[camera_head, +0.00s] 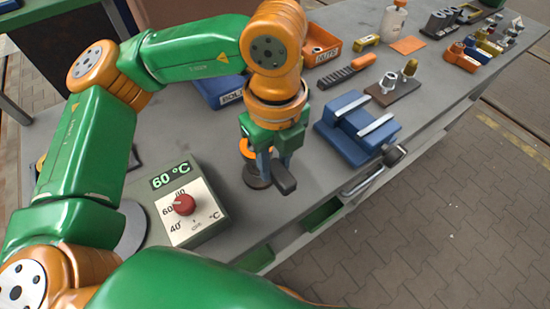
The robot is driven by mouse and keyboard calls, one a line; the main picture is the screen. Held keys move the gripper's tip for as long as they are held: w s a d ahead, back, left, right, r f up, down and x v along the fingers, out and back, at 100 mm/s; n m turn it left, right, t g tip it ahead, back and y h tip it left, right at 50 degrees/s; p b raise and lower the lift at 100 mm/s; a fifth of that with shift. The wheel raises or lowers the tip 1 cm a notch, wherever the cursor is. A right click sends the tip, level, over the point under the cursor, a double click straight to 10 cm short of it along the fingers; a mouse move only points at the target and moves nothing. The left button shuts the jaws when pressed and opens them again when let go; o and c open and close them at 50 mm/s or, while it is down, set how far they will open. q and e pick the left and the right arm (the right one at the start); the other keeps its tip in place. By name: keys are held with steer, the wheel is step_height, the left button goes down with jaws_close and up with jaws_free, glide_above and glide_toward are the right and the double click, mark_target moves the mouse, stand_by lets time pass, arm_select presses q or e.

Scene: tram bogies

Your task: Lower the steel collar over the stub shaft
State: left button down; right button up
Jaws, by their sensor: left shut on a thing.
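My left gripper (272,176) points down over the grey bench, left of the blue vise. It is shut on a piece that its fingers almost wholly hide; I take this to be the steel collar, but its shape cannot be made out. Just under and beside the fingers a dark round base (256,181) stands on the bench, with an orange ring-like part (247,148) above it. The stub shaft cannot be made out clearly there, and I cannot tell whether the held piece touches it. My right gripper is not in view.
A control box with a red knob (184,204) and a "60 °C" display (171,175) stands left of the gripper. The blue vise (357,126) is close on the right. Behind are a blue bin (219,91), an orange bin (318,46) and a brown board with small fittings (400,93).

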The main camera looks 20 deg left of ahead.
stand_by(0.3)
arm_select(q)
steer(key=shift+b, duration=0.4)
stand_by(0.3)
stand_by(0.6)
steer(key=shift+b, duration=0.35)
steer(key=shift+f, duration=0.15)
steer(key=shift+f+b, duration=0.3)
steer(key=shift+b, duration=0.2)
